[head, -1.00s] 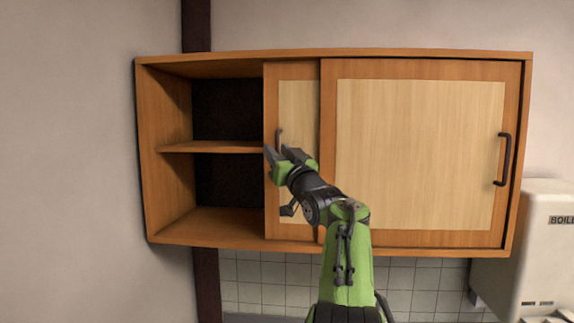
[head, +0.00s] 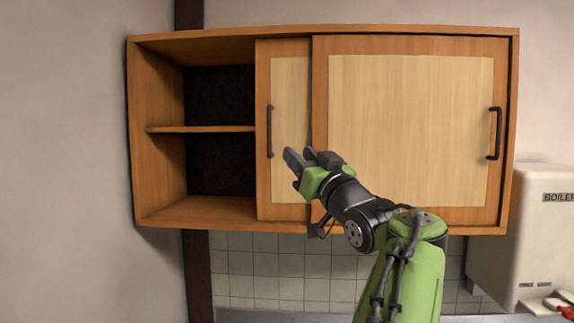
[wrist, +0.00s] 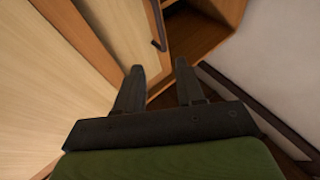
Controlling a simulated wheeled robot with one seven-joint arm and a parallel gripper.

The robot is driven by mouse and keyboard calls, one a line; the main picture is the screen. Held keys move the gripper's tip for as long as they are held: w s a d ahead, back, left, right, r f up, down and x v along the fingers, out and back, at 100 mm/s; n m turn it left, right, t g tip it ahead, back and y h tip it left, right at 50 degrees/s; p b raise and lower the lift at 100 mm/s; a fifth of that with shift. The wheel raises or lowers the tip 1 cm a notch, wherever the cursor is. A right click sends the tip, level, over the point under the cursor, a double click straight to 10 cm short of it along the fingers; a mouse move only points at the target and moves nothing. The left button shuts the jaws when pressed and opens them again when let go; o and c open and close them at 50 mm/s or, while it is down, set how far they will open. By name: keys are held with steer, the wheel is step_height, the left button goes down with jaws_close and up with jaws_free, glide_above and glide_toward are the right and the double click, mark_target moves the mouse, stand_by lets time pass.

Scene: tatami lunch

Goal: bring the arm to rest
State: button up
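My gripper (head: 308,156) is in front of the wall cabinet, over the lower part of the left sliding door (head: 290,120). Its two dark fingers are apart with nothing between them; they also show open in the wrist view (wrist: 160,78). The left door's dark handle (head: 269,131) is clear of the fingers, to their left. In the wrist view this handle (wrist: 158,25) lies beyond the fingertips. My green and black arm reaches up from the lower right.
The cabinet (head: 155,130) is open at its left, with a bare shelf (head: 200,129) inside. The right door (head: 410,130) is closed and has its own handle (head: 495,133). A white boiler (head: 540,240) hangs at the right. Tiles (head: 270,270) are below. Free wall lies left.

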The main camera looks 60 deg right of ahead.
steer(key=w+a+f+g+y, duration=0.2)
steer(key=w+a+f+y, duration=0.1)
steer(key=w+a+f, duration=0.4)
steer(key=w+a+f+g+y, duration=0.15)
steer(key=w+a+f, duration=0.3)
steer(key=a, duration=0.45)
steer(key=s+a+f+n+g+y, duration=0.1)
steer(key=a+f+n+g+y, duration=0.2)
steer(key=a+f, duration=0.75)
steer(key=s+a+f+n+g+y, duration=0.1)
steer(key=s+a+f+g, duration=0.2)
steer(key=s+a+f, duration=0.3)
steer(key=s+a+f+n+g+y, duration=0.1)
steer(key=s+a+f+g, duration=0.3)
steer(key=s+f, duration=0.7)
steer(key=shift+a+f+n+y, duration=0.3)
steer(key=shift+a+f+y, duration=0.25)
steer(key=shift+a, duration=0.55)
